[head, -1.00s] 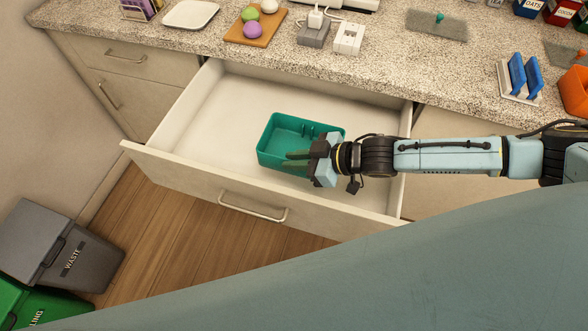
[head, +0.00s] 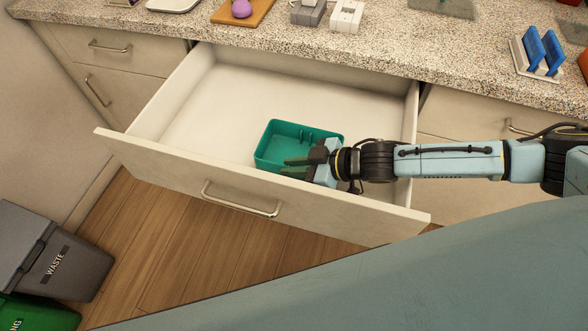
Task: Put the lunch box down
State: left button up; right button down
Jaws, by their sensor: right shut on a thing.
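The lunch box (head: 297,134) is an open teal box with a small divider inside. In the head view it is inside the outline of the open drawer (head: 225,95), near the drawer's front right. My right gripper (head: 305,161) comes in from the right and is shut on the near right wall of the lunch box. The box looks about level. I cannot tell whether its bottom touches the drawer floor, as the drawer front and the gripper hide its lower near side. My left gripper is not in view.
The rest of the drawer is empty. Its front panel (head: 330,213) with a bar handle (head: 240,198) stands nearest me. The speckled countertop (head: 420,55) runs behind, holding a cutting board (head: 258,8) and a blue-slotted rack (head: 540,52). A waste bin (head: 50,255) stands lower left.

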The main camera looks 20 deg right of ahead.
jog(key=shift+a+f, duration=0.2)
jog(key=shift+f, duration=0.05)
jog(key=shift+f, duration=0.1)
jog(key=c, duration=1.4)
grip_release()
jog(key=shift+d+f, duration=0.1)
jog(key=shift+f, duration=0.05)
jog(key=p+v, duration=0.1)
jog(key=v, duration=0.6)
jog(key=shift+r+p, duration=0.35)
jog(key=shift+p, duration=0.05)
